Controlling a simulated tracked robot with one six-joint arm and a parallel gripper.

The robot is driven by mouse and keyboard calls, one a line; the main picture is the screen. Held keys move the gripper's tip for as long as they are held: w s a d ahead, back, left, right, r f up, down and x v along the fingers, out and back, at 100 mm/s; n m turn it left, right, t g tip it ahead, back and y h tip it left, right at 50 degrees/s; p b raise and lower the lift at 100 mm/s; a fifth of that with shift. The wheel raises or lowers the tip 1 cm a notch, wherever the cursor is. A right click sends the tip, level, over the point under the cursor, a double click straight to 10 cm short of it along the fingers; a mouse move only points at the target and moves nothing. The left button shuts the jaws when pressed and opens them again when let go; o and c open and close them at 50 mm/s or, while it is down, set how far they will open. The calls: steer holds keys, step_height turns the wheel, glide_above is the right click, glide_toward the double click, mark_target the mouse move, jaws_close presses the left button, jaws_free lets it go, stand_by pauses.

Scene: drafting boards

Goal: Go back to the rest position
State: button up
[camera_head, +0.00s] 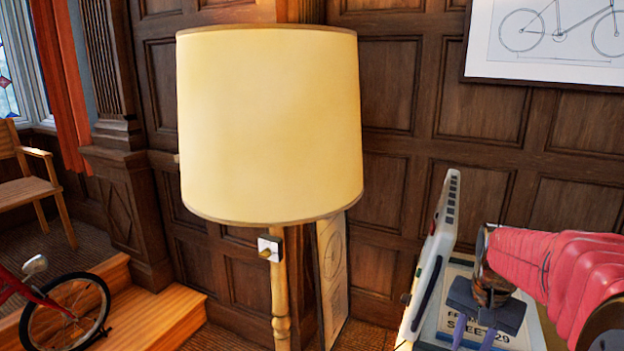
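My gripper (474,338) is at the lower right, at the end of my pink-sleeved arm. It points down, and its two purple fingers stand apart with nothing seen between them. The fingertips are at or past the bottom edge of the picture. It is in front of a board with a label (462,338) that reads in part "SHEET 29"; the gripper hides some of the lettering. I cannot tell whether it touches the board.
A floor lamp (270,125) with a switch box (270,248) stands in the middle. A white panel (436,250) stands tilted just left of my gripper. A red bicycle (65,310), a wooden step (150,315) and a chair (35,185) are at left. Panelled wall (480,130) behind.

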steer(key=s+a+r+n+t, duration=0.2)
steer(key=s+a+r+n, duration=0.1)
steer(key=s+a, duration=0.5)
steer(key=s+a+r+n+t, duration=0.2)
steer(key=s+a+n, duration=0.3)
steer(key=s+a, duration=0.3)
steer(key=shift+s+a+r, duration=0.25)
steer(key=shift+s+r, duration=0.05)
steer(key=shift+r, duration=0.3)
stand_by(0.9)
